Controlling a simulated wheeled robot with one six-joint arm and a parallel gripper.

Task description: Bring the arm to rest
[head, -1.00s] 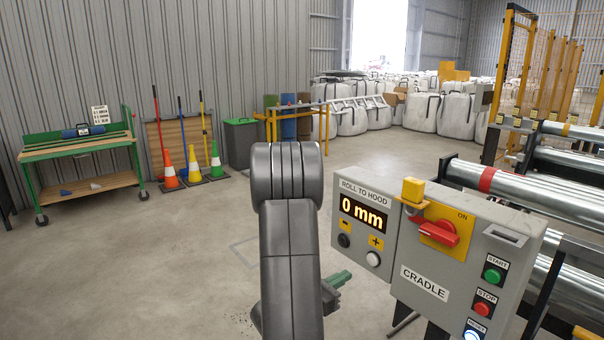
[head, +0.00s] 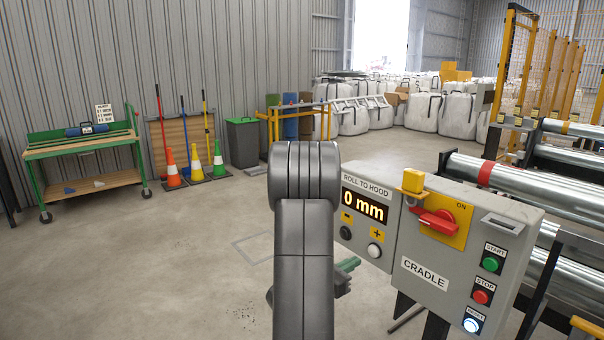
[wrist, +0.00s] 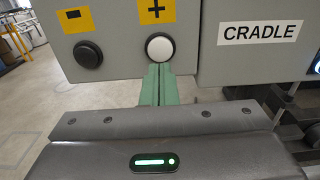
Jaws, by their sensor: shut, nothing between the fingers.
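My gripper (head: 348,265) is low in front of the grey control box, mostly hidden behind my dark arm in the head view. In the wrist view its green fingers (wrist: 158,84) are together, with nothing between them. Their tips point at the box's lower edge, just below the white plus button (wrist: 160,47); I cannot tell whether they touch. The black minus button (wrist: 88,54) is up and to the left. The display (head: 365,208) reads 0 mm.
The cradle box (head: 470,250) carries a red switch (head: 436,222), green start, red stop and lit reset buttons. Metal rollers (head: 530,190) lie behind it at right. A green-framed bench (head: 80,150) and cones (head: 195,162) stand at left. Floor there is clear.

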